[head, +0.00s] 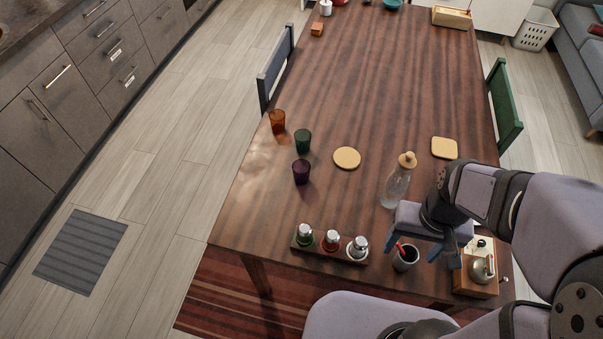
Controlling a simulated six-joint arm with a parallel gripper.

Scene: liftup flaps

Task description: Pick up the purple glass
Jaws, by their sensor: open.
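The purple glass (301,172) stands upright on the wooden table, left of the middle in the head view. It is dark and nothing covers it. A green glass (303,140) stands just behind it, and an orange glass (277,121) stands farther back to the left. My gripper (423,251) is open, at the front right of the table, near a dark cup and well to the right of the purple glass. It appears empty and apart from the purple glass.
A corked bottle (397,184) stands between my gripper and the glasses. Round (347,158) and square (444,148) coasters lie beyond. The table's far middle is clear.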

